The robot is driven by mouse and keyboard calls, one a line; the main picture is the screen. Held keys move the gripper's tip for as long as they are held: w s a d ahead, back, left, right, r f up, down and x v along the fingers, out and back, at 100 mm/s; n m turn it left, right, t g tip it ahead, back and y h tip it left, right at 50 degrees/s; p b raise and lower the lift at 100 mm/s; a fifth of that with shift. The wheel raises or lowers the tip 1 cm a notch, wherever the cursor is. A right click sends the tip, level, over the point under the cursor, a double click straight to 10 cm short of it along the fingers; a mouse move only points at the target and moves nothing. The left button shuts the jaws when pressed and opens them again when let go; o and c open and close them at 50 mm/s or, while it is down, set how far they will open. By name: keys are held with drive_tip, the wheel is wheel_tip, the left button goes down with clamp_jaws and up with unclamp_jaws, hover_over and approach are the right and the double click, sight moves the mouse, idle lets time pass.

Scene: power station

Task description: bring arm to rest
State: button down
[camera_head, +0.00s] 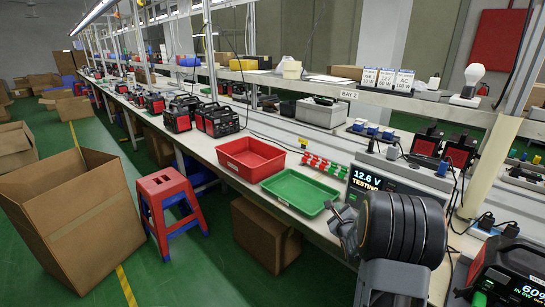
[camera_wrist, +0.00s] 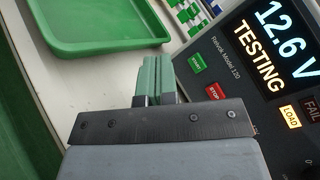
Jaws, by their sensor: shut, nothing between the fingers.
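My arm (camera_head: 403,230) stands at the front right of the bench in the head view, its dark ribbed section in front of the tester. My gripper (camera_head: 331,210) points left, just past the green tray's (camera_head: 298,189) right end. In the wrist view my gripper (camera_wrist: 157,62) has its two green-padded fingers together with nothing between them. The green tray also shows there at the upper left (camera_wrist: 75,52), apart from the fingers. The tester (camera_wrist: 235,70) with its "12.6 V TESTING" screen is close on the right; it also shows in the head view (camera_head: 385,172).
A red tray (camera_head: 250,158) and a row of red and green items (camera_head: 324,164) lie on the bench. A power unit (camera_head: 510,275) stands at the lower right. A red stool (camera_head: 167,187) and cardboard boxes (camera_head: 80,225) stand on the green floor at left.

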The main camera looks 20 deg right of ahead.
drive_tip(key=s+a+r+n+g+y+p, duration=0.1)
drive_tip(key=s+a+r+n+g+p, duration=0.2)
drive_tip(key=a+r+n+p, duration=0.3)
drive_tip(key=s+a+r+n+g+y+p, duration=0.1)
drive_tip(key=s+a+r+n+g+p, duration=0.25)
drive_tip(key=a+r+n, duration=0.4)
drive_tip(key=s+a+r+n+g+y+p, duration=0.1)
drive_tip(key=s+a+r+n+g+p, duration=0.2)
drive_tip(key=s+a+n, duration=0.2)
drive_tip(key=s+a+r+n+g+y+p, duration=0.1)
drive_tip(key=s+a+r+n+g+p, duration=0.1)
drive_tip(key=s+a+n, duration=0.4)
drive_tip(key=s+n+g+p, duration=0.1)
drive_tip(key=s+n, duration=0.4)
drive_tip(key=s, duration=0.1)
drive_tip(key=shift+r+y, duration=0.4)
drive_tip(key=shift+g, duration=0.25)
